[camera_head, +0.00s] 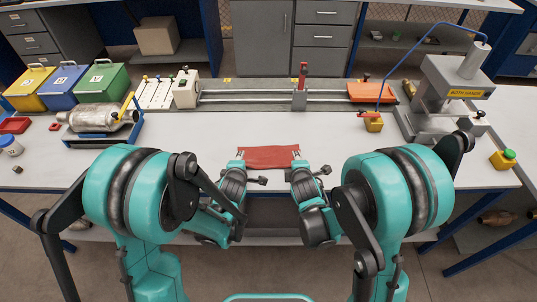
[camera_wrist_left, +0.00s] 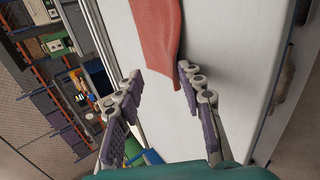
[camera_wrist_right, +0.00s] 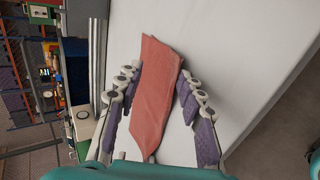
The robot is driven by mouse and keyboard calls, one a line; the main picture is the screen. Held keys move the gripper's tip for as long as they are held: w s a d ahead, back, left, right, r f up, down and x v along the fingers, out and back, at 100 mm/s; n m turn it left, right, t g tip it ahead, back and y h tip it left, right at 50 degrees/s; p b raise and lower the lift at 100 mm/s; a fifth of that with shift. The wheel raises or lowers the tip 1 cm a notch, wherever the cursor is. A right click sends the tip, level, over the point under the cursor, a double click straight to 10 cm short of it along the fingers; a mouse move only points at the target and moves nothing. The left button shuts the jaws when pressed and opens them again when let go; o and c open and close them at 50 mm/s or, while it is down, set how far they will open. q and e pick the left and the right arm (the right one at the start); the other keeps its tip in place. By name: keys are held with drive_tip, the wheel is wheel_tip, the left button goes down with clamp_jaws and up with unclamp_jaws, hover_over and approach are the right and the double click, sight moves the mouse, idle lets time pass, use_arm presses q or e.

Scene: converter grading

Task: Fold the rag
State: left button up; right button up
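The red rag (camera_head: 268,157) lies on the white workbench as a wide, short strip near its front edge. My left gripper (camera_head: 238,160) is at the rag's left end. My right gripper (camera_head: 298,164) is at the rag's right end. In the right wrist view its fingers (camera_wrist_right: 158,80) are apart, with the rag (camera_wrist_right: 155,95) reaching between them. I cannot tell whether they touch the cloth.
A metal converter (camera_head: 100,117) in a blue cradle stands at the left, before yellow, blue and green bins (camera_head: 103,82). A rail fixture (camera_head: 250,97) runs behind the rag. A grey press (camera_head: 445,95) stands at the right. The bench around the rag is clear.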

use_arm(q)
drive_tip(key=shift+r, duration=0.1)
use_arm(e)
drive_tip(key=shift+r, duration=0.1)
